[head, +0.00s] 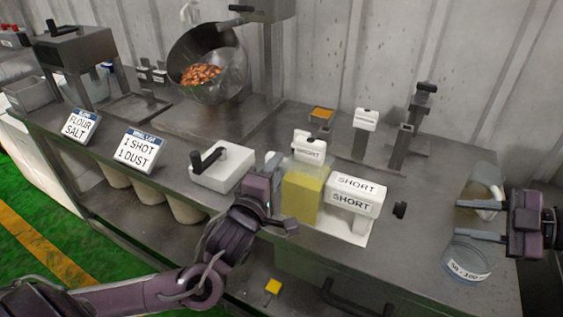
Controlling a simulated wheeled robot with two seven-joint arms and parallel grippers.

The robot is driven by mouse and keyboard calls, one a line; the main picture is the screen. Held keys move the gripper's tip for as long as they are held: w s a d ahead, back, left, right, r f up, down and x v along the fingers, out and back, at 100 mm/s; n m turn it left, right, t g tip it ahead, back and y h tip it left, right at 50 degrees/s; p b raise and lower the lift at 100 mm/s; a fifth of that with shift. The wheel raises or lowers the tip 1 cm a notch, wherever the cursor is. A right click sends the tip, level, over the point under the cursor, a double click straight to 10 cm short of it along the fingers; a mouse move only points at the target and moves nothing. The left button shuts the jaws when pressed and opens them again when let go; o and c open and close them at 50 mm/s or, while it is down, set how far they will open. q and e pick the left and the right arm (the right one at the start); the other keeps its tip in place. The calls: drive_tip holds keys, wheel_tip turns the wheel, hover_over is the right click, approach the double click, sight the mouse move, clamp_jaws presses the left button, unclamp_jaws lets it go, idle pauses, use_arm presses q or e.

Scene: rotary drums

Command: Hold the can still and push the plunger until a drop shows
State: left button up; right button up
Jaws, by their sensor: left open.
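A clear container of yellow liquid (303,196) stands on the bench beside a white block marked SHORT (352,193). I take it for the can. No drop is visible.
A clear jug (484,197) stands behind the right gripper. A white box with a black handle (222,166) is left of the left gripper. Two sign cards, a tilted drum (208,62) of brown pieces and metal stands (405,145) occupy the bench. Bare bench lies between knob and right gripper.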

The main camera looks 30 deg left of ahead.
sight(282, 164)
use_arm(q)
drive_tip(key=shift+w+a, duration=0.2)
drive_tip(key=shift+w, duration=1.75)
clamp_jaws()
drive_tip(key=shift+s+f, duration=0.1)
drive_tip(key=shift+f, duration=0.15)
use_arm(e)
drive_tip(key=shift+s, duration=0.1)
drive_tip(key=shift+c, duration=0.3)
